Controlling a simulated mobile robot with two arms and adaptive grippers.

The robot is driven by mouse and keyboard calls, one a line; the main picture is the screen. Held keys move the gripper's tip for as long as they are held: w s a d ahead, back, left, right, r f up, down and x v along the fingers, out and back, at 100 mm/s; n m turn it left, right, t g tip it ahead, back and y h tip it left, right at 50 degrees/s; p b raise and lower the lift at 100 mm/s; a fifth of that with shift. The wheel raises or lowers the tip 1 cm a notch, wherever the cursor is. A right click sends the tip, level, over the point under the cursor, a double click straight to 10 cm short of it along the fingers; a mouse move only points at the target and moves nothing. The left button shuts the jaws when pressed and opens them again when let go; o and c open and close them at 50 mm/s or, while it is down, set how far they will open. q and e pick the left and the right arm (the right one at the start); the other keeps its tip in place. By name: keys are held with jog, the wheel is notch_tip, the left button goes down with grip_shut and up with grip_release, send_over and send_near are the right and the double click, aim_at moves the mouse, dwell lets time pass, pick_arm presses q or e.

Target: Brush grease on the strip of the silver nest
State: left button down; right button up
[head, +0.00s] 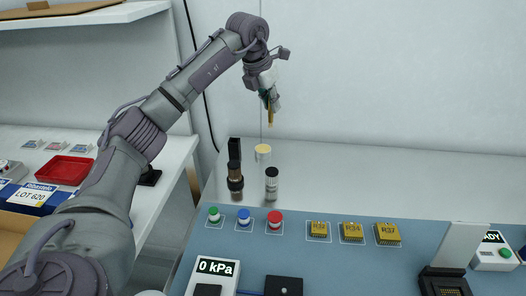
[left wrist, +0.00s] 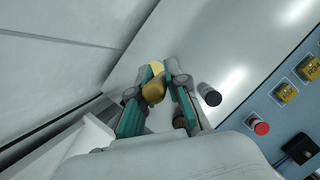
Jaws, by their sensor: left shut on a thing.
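My left gripper (head: 268,98) is raised above the back of the bench, shut on a thin yellow-brown brush (head: 271,121) that points down. In the left wrist view the brush (left wrist: 153,92) sits between the fingers. A small white pot with a cream-coloured top (head: 263,152), perhaps the grease, stands below the brush, apart from it. Its top also shows just past the fingers in the left wrist view (left wrist: 156,67). At the lower right is a black fixture with a raised silver plate (head: 459,246). I cannot tell whether it is the silver nest; no strip is clear. My right gripper is not in view.
A dark upright tool (head: 235,170) and a black-capped bottle (head: 271,184) stand near the pot. Green, blue and red (head: 275,217) knobs and gold chips (head: 352,230) line the blue mat (head: 300,252). A red tray (head: 65,170) is on the left table. The back bench right of the pot is clear.

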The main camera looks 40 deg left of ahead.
pick_arm(q)
jog(key=a+p, duration=0.1)
jog(key=p, duration=0.2)
jog(key=b, duration=0.3)
send_over(263, 149)
notch_tip(263, 149, down, 8)
jog(key=shift+w+a+f, duration=0.1)
jog(key=shift+f, duration=0.05)
dwell(0.3)
jog(key=shift+f+b, duration=0.4)
jog(key=shift+f, duration=0.05)
dwell(1.1)
jog(key=shift+f+p, duration=0.1)
jog(key=shift+p, duration=0.2)
dwell(1.3)
notch_tip(263, 149, up, 7)
jog(key=p, duration=0.6)
